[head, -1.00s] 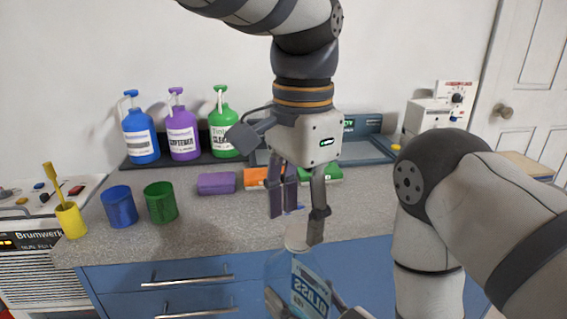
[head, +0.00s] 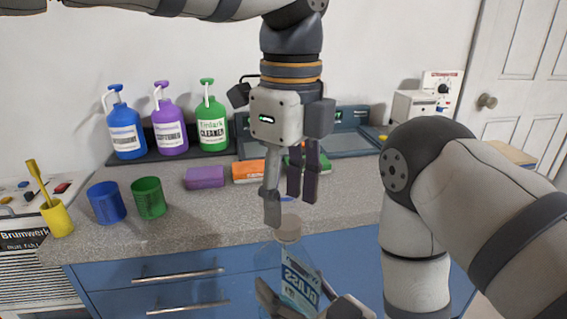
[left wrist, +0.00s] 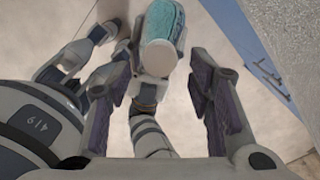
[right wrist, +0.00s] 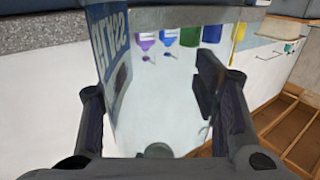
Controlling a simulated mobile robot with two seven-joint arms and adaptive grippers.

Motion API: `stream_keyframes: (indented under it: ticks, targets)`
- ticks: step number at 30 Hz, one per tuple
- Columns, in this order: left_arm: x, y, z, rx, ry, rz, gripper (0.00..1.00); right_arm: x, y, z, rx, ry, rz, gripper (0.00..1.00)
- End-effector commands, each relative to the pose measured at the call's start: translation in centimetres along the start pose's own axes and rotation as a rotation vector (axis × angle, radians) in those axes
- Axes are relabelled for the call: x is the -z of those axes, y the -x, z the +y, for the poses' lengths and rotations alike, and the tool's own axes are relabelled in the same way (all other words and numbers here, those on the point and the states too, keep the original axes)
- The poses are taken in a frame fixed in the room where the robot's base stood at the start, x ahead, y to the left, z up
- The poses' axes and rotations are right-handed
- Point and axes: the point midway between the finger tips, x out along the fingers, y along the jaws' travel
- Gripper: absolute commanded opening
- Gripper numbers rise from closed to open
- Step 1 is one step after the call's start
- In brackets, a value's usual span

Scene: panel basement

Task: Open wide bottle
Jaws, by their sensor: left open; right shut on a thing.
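The wide bottle (head: 296,282) is clear with a blue-and-white label and stands roughly upright at the bottom of the head view. Its pale round cap (head: 289,228) is on top; the cap also shows in the left wrist view (left wrist: 158,57). My right gripper (head: 303,302) is shut on the bottle's body, in front of the counter edge. In the right wrist view the label (right wrist: 108,50) lies by the left finger. My left gripper (head: 288,207) points down, open and empty, just above the cap. In the left wrist view the cap is beyond the fingertips, apart from them.
The grey counter (head: 200,222) holds a blue cup (head: 106,203), a green cup (head: 149,198), a purple sponge (head: 205,177) and an orange one (head: 250,172). Pump bottles (head: 168,125) stand behind. Blue drawers (head: 180,285) are below the counter edge.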

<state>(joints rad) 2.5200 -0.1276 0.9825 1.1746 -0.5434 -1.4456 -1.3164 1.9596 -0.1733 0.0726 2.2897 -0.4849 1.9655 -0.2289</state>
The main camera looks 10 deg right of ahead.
Motion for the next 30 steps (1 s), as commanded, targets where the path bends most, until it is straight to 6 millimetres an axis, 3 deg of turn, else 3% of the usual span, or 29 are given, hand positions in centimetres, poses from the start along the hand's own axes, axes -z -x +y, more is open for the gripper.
stream_keyframes:
  ticks: [6, 14, 15, 21, 26, 29, 30]
  targets:
    - [0.0, -2.9, 0.0, 0.000, 0.002, 0.001, 0.47, 0.1, 0.0, 0.0, 0.000, 0.000, 0.002, 0.00]
    - [0.0, -3.3, 0.0, 0.001, 0.004, 0.000, 0.47, 0.1, 0.0, 0.0, 0.000, 0.001, 0.002, 0.00]
    - [0.0, -3.3, 0.0, 0.001, 0.004, 0.000, 0.45, 0.1, 0.0, 0.0, 0.000, 0.001, 0.002, 0.00]
    - [0.0, -3.3, 0.0, 0.001, 0.004, 0.000, 0.00, 0.1, 0.0, 0.0, 0.000, 0.000, 0.002, 0.00]
    - [0.0, -3.2, 0.0, 0.001, 0.015, 0.000, 0.00, 0.1, 0.0, 0.0, 0.000, 0.000, 0.002, 0.00]
    - [0.0, -3.2, 0.0, 0.001, 0.179, -0.005, 0.00, 0.1, 0.0, 0.0, 0.000, 0.001, 0.002, 0.00]
    - [0.0, -3.2, 0.0, 0.002, 0.313, -0.007, 0.00, 0.1, 0.0, 0.0, 0.000, 0.001, 0.002, 0.00]
